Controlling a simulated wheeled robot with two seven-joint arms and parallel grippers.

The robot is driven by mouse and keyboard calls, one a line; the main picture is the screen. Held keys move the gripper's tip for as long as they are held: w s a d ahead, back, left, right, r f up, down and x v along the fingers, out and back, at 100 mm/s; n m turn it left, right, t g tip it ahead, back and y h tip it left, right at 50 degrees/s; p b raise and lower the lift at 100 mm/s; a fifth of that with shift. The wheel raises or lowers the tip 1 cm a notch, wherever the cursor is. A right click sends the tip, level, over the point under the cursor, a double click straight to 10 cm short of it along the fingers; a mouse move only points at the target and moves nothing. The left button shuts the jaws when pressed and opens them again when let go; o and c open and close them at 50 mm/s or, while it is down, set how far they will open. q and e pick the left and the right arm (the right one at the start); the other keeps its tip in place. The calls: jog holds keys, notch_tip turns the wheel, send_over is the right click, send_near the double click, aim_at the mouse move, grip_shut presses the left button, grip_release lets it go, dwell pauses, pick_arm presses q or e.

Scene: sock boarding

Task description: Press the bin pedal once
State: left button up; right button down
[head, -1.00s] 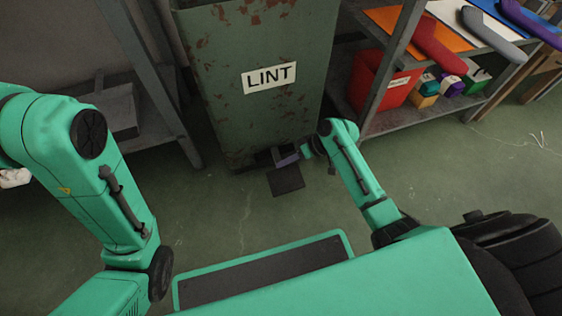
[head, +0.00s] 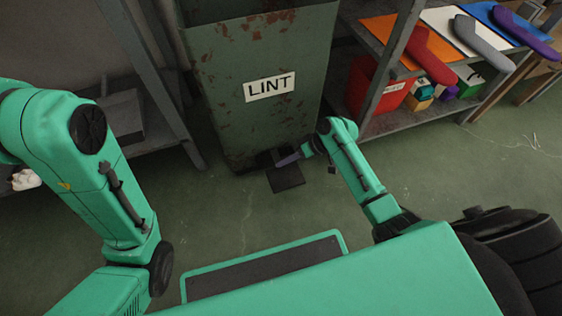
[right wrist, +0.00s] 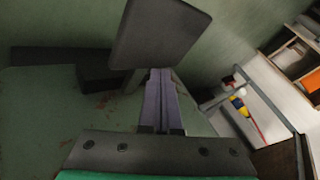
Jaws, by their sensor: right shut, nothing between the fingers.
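The bin (head: 262,50) is a rusty green box with a LINT label, upright at the top centre of the head view. Its dark flat pedal (head: 286,180) sticks out low at its front, just above the floor. The pedal also shows as a tilted dark plate in the right wrist view (right wrist: 160,35). My right gripper (head: 286,159) is shut and empty, down by the rear part of the pedal, close to the bin's front. Its fingers (right wrist: 161,95) reach to the plate's lower edge in the wrist view. I cannot tell whether they touch. My left gripper is out of view.
A shelf (head: 470,60) with coloured boards and socks stands right of the bin. A red box (head: 366,98) and small blocks sit on its lower level. A grey rack (head: 150,85) stands left of the bin. The floor (head: 235,205) before the bin is clear.

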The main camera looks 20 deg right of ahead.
jog(key=shift+w+r, duration=0.1)
jog(key=shift+r, duration=0.25)
jog(key=shift+a, duration=0.1)
jog(key=shift+w+r, duration=0.1)
jog(key=shift+r, duration=0.05)
jog(key=r+p, duration=0.5)
jog(key=shift+w+p, duration=0.2)
jog(key=shift+p, duration=0.15)
jog(key=shift+f, duration=0.1)
